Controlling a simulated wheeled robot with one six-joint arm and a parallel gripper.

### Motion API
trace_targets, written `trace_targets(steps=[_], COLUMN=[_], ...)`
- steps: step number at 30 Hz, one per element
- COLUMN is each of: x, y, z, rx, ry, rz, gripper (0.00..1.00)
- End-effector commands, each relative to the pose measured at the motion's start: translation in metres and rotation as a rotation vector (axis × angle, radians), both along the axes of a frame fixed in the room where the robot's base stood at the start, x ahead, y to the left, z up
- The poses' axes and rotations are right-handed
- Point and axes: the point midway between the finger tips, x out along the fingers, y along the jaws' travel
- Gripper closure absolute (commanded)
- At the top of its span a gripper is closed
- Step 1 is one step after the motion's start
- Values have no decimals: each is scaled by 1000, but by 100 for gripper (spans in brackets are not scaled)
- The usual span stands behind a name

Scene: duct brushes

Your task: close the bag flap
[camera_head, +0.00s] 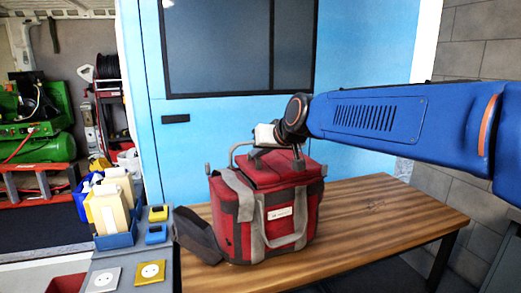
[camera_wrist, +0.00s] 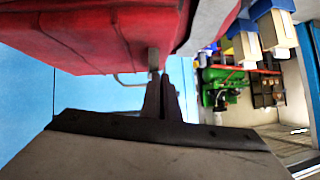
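The red bag (camera_head: 247,218) with grey straps stands upright on the wooden table. Its red top panel (camera_head: 285,168), which looks like the flap, lies over the top; I cannot tell whether it is fully down. A thin metal frame rises over the top. A dark grey piece (camera_head: 197,236) slants down at the bag's left side; I cannot tell if it is part of the bag. My gripper (camera_wrist: 162,78) is just above the bag top, fingers together, close to a small grey tab (camera_wrist: 153,58) by the red fabric (camera_wrist: 85,35). I see nothing held between the fingers.
The wooden table (camera_head: 395,217) is bare to the right of the bag. At left, a grey counter (camera_head: 125,275) holds sockets and a blue bin (camera_head: 117,240) with cream containers. A blue door panel (camera_head: 205,140) stands behind the bag.

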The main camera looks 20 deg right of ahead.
Motion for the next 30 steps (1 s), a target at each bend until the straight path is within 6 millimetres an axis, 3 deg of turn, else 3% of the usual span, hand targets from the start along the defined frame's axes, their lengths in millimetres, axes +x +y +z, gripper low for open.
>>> trace_targets(steps=[9,16,30], x=[-1,-9,-76], y=[1,-1,-20], z=[-9,-4,50], rx=[0,0,0], ry=[20,19,3], rz=[3,3,0], gripper=[100,100,100])
